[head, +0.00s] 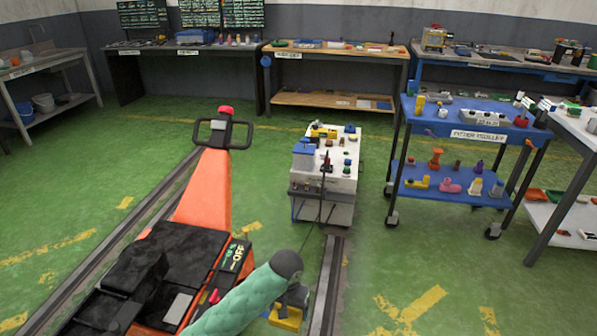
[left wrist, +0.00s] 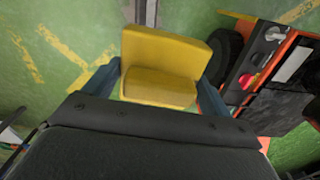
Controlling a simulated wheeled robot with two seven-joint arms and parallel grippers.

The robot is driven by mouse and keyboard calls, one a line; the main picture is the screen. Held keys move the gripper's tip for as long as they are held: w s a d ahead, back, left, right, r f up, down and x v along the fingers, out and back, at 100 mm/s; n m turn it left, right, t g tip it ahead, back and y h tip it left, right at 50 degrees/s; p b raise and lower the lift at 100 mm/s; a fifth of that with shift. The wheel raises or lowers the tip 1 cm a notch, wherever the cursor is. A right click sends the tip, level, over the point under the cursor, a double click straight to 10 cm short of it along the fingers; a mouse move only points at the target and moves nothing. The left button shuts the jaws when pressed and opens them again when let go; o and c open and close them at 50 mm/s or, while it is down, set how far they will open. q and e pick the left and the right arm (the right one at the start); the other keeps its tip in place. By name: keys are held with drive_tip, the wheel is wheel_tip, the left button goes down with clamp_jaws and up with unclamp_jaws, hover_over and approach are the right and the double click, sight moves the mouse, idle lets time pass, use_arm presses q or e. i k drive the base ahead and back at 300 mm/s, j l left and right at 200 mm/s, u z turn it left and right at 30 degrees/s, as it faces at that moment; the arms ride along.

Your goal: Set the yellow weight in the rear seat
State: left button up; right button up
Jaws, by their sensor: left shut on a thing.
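The yellow weight (left wrist: 165,62) is a stepped block held between the two fingers of my left gripper (left wrist: 162,78) in the left wrist view. In the head view my left gripper (head: 292,303) is low in the middle, with part of the yellow weight (head: 285,317) showing below it, above the green floor. The gripper is shut on the weight, and the weight touches nothing else that I can see. I cannot make out which place is the rear seat. My right gripper is not in view.
An orange pallet truck (head: 205,190) stands left of my arm. A white trolley (head: 326,185) with small parts on top stands ahead at the rail. A blue trolley (head: 455,125) stands to the right. Benches line the back wall.

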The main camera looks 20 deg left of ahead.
sight(103, 311)
drive_tip(key=k+j+u, duration=0.1)
drive_tip(key=k+j, duration=1)
drive_tip(key=j, duration=0.1)
